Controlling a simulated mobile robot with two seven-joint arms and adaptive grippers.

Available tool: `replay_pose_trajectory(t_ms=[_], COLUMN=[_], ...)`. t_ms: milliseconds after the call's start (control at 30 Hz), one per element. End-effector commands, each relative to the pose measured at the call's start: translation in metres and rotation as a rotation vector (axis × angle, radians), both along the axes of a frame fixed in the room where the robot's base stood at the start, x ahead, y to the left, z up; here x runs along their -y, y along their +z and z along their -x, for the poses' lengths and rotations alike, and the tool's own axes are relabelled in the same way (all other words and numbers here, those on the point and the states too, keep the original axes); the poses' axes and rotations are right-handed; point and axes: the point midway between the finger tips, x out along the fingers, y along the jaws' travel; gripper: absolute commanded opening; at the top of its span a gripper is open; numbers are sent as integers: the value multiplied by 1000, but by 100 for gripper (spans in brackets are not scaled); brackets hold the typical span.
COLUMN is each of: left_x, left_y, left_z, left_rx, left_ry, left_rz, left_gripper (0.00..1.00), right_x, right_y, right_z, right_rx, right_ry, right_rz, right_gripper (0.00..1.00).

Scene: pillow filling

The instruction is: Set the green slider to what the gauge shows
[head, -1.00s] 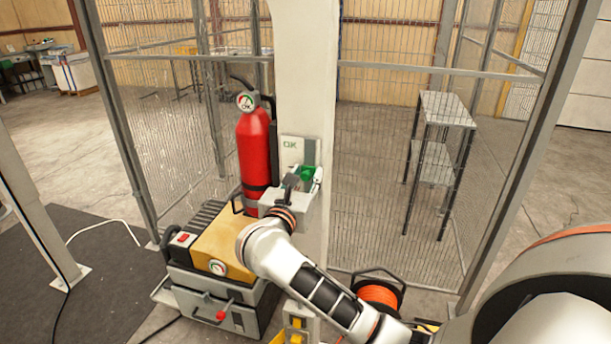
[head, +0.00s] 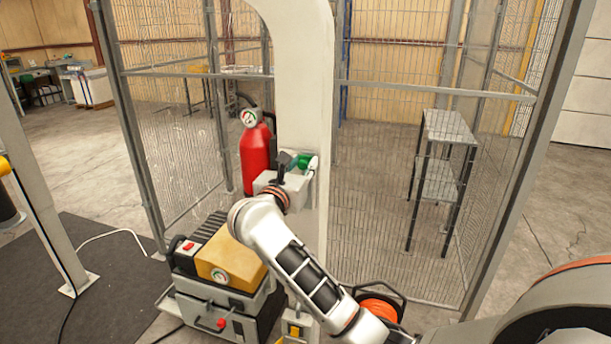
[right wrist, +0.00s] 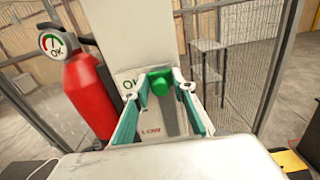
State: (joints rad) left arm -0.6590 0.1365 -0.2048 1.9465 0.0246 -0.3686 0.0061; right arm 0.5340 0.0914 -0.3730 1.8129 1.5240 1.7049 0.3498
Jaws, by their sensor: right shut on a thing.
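The green slider (right wrist: 158,82) sits near the top of a pale upright panel (right wrist: 140,128), level with the OK mark; a LOW-like mark shows lower down. My right gripper (right wrist: 162,84) is shut on the slider, a finger on each side. In the head view the gripper (head: 289,166) covers most of the panel, and part of the green slider (head: 306,161) shows. The round gauge (right wrist: 54,43) on top of the red fire extinguisher (right wrist: 88,95) reads OK in lettering; its needle is too small to read surely. My left gripper is not in view.
The panel is on a white column (head: 305,70). The extinguisher stands close left of it. Left below are a yellow box (head: 228,258) with another gauge and a grey case (head: 235,305). An orange reel (head: 378,308) lies low right. Mesh fencing stands behind.

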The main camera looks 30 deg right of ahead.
Motion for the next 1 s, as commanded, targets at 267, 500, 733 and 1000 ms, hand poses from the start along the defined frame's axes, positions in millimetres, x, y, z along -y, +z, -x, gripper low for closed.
replay_pose_trajectory(t_ms=[267, 500, 733, 1000], left_x=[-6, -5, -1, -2], left_y=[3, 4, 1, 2], left_z=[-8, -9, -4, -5], left_rx=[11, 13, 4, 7], left_ry=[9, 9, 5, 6], left_rz=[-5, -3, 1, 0], left_gripper=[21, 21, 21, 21], right_x=[0, 0, -4, -35], right_y=[6, 5, 3, 3], right_z=[0, 0, 3, 28], right_rx=[6, 5, 3, 3], right_ry=[0, 0, 2, 4], right_rz=[7, 6, 3, 1], right_gripper=[0, 34, 34, 34])
